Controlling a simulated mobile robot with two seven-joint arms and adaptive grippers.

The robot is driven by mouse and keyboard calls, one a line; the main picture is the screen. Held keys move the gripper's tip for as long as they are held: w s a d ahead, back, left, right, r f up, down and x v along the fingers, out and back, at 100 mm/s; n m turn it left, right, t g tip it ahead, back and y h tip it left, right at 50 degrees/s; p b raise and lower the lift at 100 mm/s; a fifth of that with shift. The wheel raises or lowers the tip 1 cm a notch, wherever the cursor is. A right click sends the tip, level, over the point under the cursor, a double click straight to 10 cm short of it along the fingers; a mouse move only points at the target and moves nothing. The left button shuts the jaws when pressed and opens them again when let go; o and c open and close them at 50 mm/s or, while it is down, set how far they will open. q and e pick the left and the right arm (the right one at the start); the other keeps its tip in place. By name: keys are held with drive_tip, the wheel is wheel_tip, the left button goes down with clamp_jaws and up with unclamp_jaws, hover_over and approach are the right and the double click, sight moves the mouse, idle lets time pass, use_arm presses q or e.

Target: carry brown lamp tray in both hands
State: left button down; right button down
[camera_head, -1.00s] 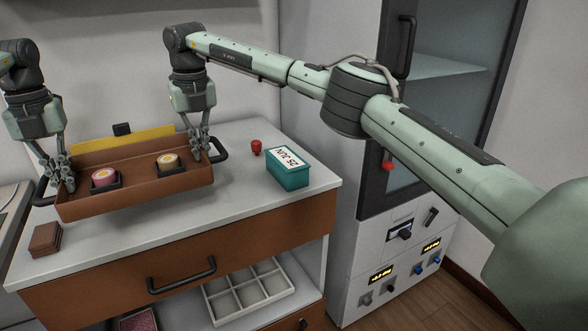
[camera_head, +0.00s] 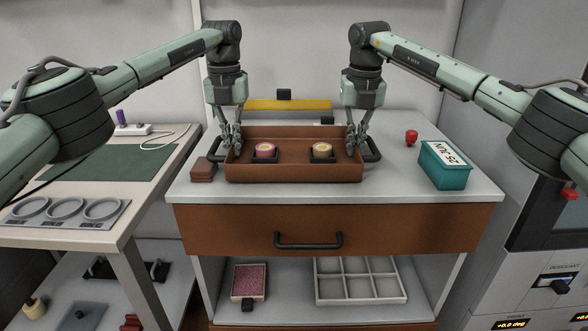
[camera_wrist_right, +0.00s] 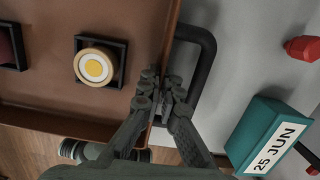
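The brown tray (camera_head: 292,175) is over the white top of the drawer cabinet, level across the head view. It holds a pink lamp with a yellow top (camera_head: 265,150) and a cream and yellow lamp (camera_head: 322,150), each in a black square socket. My left gripper (camera_head: 231,146) is shut on the tray's left wall. My right gripper (camera_head: 353,146) is shut on its right wall, beside the black handle (camera_head: 371,150). In the right wrist view, the fingertips (camera_wrist_right: 162,92) close on the tray wall (camera_wrist_right: 159,115). Any gap under the tray is hard to judge.
A brown block (camera_head: 203,170) lies just left of the tray. A teal calendar box (camera_head: 445,166) and a red knob (camera_head: 411,137) stand to the right. A yellow strip (camera_head: 290,105) is behind. A workbench with a green mat (camera_head: 95,163) is at left, past a gap.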

use_arm(q)
drive_tip(key=c, duration=2.1)
unclamp_jaws()
use_arm(e)
drive_tip(key=c, duration=2.1)
unclamp_jaws()
use_arm(q)
drive_tip(key=o, duration=0.4)
use_arm(e)
drive_tip(key=o, duration=0.4)
use_arm(q)
wheel_tip(320, 180, up, 7)
drive_tip(key=shift+r, duration=0.25)
use_arm(e)
drive_tip(key=shift+r, duration=0.1)
drive_tip(key=r, duration=0.4)
drive_tip(key=s+r, duration=0.1)
drive_tip(key=r, duration=0.6)
drive_tip(key=shift+s+r, duration=0.25)
drive_tip(key=shift+r, duration=0.1)
use_arm(q)
drive_tip(key=shift+s, duration=0.1)
